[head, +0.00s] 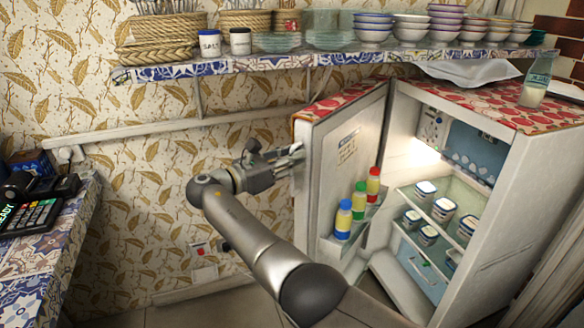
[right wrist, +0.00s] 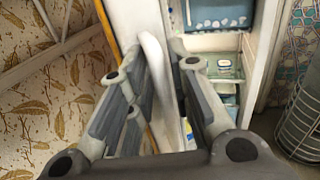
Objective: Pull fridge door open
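The fridge (head: 520,180) stands at the right, and its interior is lit and visible. The fridge door (head: 312,185) is swung wide open to the left, with its inner side facing the camera. My right gripper (head: 296,158) is at the door's outer left side, near the upper part. In the right wrist view, a white handle-like bar (right wrist: 158,75) lies between the two fingers (right wrist: 160,95) of my right gripper. The fingers look spread, and whether they touch the bar is unclear. My left gripper is not in view.
Bottles with coloured caps (head: 359,200) stand in the door shelf. Several jars (head: 443,209) sit on the fridge shelves. A bottle (head: 536,85) stands on the fridge top. A wall shelf (head: 225,66) with bowls hangs above. A tiled counter (head: 45,250) is at the left.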

